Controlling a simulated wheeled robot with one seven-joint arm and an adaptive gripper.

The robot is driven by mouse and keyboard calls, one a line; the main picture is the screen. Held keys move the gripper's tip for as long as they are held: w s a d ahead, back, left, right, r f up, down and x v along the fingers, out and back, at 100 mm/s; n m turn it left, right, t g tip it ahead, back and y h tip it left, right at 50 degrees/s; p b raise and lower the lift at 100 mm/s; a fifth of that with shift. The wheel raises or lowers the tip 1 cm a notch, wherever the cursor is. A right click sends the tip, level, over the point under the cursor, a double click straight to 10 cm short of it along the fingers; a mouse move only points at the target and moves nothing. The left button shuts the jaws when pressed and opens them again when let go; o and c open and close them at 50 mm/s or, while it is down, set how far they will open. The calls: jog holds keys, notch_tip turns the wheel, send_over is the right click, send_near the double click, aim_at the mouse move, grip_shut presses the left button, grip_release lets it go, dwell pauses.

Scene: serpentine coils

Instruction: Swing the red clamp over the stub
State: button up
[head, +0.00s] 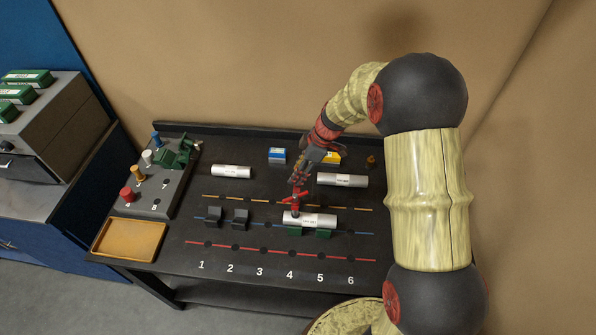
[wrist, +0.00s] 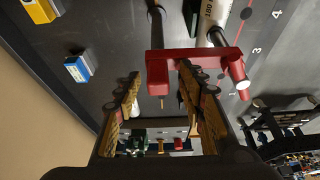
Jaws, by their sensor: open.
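The red clamp (head: 297,197) stands on the dark board by the left end of a white labelled cylinder (head: 316,220), perhaps the stub, which rests on green supports (head: 311,233). In the wrist view the red clamp (wrist: 178,60) is a bar with a dark post under its left part and a short pale-tipped red piece at its right end. The white cylinder (wrist: 212,18) lies beyond it. My gripper (head: 298,181) is open just above the clamp. In the wrist view its fingers (wrist: 160,84) are apart, their tips close to the bar; I cannot tell whether they touch it.
Two more white cylinders (head: 232,171) (head: 342,180) lie farther back. Black supports (head: 227,217) stand left of the clamp. Blue (head: 277,155) and yellow (head: 332,157) boxes are at the back. A peg block (head: 160,180) and orange tray (head: 129,240) are at left. The numbered front strip is clear.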

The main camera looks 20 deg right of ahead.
jog(key=v, duration=1.2)
jog(key=shift+d, duration=0.1)
jog(key=s+a+r+m+t+h+b, duration=0.2)
jog(key=s+m+b, duration=0.3)
jog(key=s, duration=0.9)
jog(key=s+a+r+m+t+h+b, duration=0.1)
jog(key=s+m+b, duration=0.4)
jog(key=s, duration=0.9)
jog(key=a+m+t+h, duration=0.1)
jog(key=m, duration=0.2)
jog(key=shift+s+r+b, duration=0.3)
jog(key=shift+r+b, duration=0.1)
jog(key=shift+a, duration=0.1)
jog(key=shift+c, duration=0.5)
